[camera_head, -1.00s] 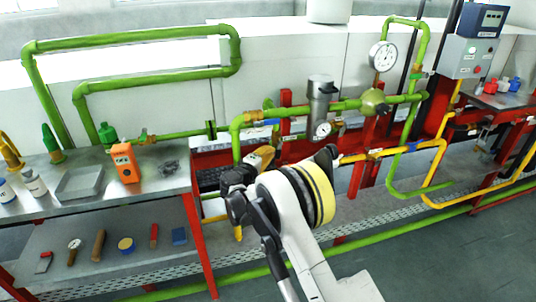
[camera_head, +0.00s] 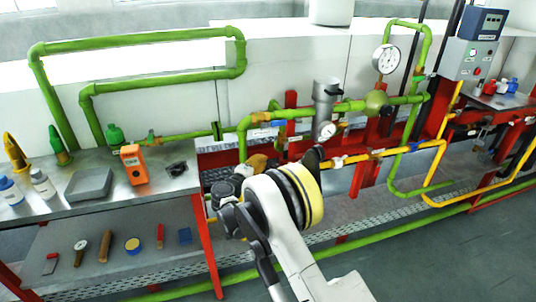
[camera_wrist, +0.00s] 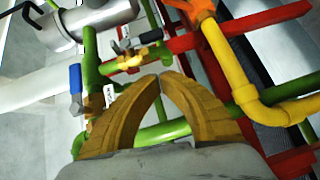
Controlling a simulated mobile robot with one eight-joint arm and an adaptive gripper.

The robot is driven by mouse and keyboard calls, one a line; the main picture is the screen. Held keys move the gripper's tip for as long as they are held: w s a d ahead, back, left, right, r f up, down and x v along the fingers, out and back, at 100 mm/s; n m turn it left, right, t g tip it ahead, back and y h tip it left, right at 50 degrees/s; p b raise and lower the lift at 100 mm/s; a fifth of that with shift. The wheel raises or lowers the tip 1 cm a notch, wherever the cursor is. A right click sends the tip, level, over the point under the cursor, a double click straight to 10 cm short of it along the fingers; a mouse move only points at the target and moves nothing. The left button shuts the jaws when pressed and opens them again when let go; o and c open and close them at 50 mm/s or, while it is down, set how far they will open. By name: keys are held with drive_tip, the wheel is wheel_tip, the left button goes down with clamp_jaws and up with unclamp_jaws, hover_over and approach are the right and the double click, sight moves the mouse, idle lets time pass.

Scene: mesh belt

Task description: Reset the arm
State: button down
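My gripper (camera_wrist: 162,78) shows in the wrist view as two yellow-brown curved fingers whose tips meet, with nothing visible between them. In the head view my gripper (camera_head: 258,163) is mostly hidden behind my wrist, in front of the pipework and right of the workbench. In the wrist view the fingers lie in front of green pipes (camera_wrist: 92,50) and a small brass valve (camera_wrist: 125,63). I cannot tell how far the fingertips are from them.
A bench (camera_head: 125,200) on the left holds a grey tray (camera_head: 88,183), an orange device (camera_head: 133,165) and bottles. Green piping with a gauge (camera_head: 386,59) and a yellow pipe (camera_head: 432,180) are near my arm. The floor (camera_head: 440,255) at lower right is clear.

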drive_tip(key=f+p+v, duration=0.1)
drive_tip(key=p+v, duration=0.1)
drive_tip(key=v, duration=0.3)
drive_tip(key=s+d+r+m+g, duration=0.2)
drive_tip(key=s+d+r+g, duration=0.1)
drive_tip(key=d+r, duration=0.65)
drive_tip(key=s+d+r+m+g+y, duration=0.3)
drive_tip(key=s+d+r, duration=0.55)
drive_tip(key=s, duration=0.25)
drive_tip(key=s+d+m+y, duration=0.2)
drive_tip(key=s+m, duration=0.1)
drive_tip(key=s, duration=1.1)
drive_tip(key=s+d+f+m+g+y, duration=0.1)
drive_tip(key=s+d+m+y, duration=0.1)
drive_tip(key=s, duration=1.3)
drive_tip(key=shift+f+m+y, duration=0.25)
drive_tip(key=shift+m+y, duration=0.25)
drive_tip(key=shift+y, duration=0.1)
